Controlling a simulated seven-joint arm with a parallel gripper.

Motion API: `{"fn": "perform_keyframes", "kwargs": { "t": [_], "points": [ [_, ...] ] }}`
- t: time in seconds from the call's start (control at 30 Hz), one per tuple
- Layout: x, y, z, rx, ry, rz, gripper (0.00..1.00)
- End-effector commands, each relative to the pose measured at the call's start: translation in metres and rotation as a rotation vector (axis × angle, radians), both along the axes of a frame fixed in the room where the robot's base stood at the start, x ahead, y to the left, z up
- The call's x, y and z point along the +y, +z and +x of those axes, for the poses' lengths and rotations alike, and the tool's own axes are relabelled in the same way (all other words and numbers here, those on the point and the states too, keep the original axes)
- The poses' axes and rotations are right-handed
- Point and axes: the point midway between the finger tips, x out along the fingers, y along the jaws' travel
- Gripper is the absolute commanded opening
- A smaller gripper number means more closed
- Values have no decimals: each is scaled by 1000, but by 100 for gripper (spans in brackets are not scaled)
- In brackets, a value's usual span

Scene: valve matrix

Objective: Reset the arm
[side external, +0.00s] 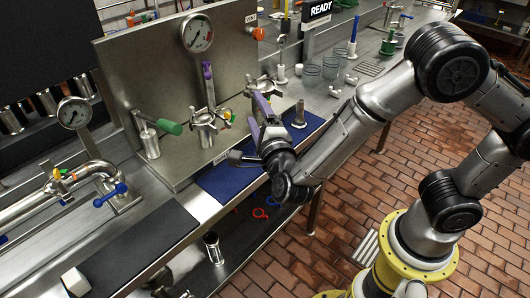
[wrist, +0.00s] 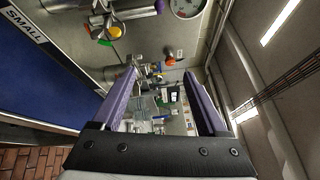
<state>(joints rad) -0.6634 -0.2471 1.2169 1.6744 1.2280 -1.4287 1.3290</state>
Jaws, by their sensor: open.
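My gripper (side external: 257,107) is in the middle of the side external view, above the front edge of the bench and in front of the steel valve panel (side external: 150,75). Its purple fingers show in the wrist view (wrist: 162,95), spread wide apart with nothing between them. In the side external view the fingers point up and back toward the panel, close to a handwheel valve (side external: 263,84) there. I cannot tell whether they touch it. My arm reaches in from the right, bent at the elbow.
A pressure gauge (side external: 196,33) tops the panel. A green-handled valve (side external: 168,126), another handwheel (side external: 206,120) and a blue-handled valve (side external: 110,195) stand along the bench. A blue mat (side external: 235,183) lies below my gripper. Glass beakers (side external: 311,75) stand farther back. Brick floor is open at lower right.

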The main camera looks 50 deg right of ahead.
Motion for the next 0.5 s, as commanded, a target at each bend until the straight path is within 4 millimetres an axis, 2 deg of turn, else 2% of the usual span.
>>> {"fn": "perform_keyframes", "kwargs": {
  "t": [0.03, 0.1, 0.2, 0.3, 0.4, 0.5],
  "points": [
    [-16, 33, 9, -39, -11, 43, 76],
    [-32, 69, 19, -52, 17, 71, 76],
    [-47, 117, 26, -29, 103, 59, 76],
    [-55, 158, 22, 21, 211, -15, 76],
    [-56, 185, 7, 94, 322, -133, 76],
    [-53, 200, -15, 185, 427, -282, 76]
  ]
}}
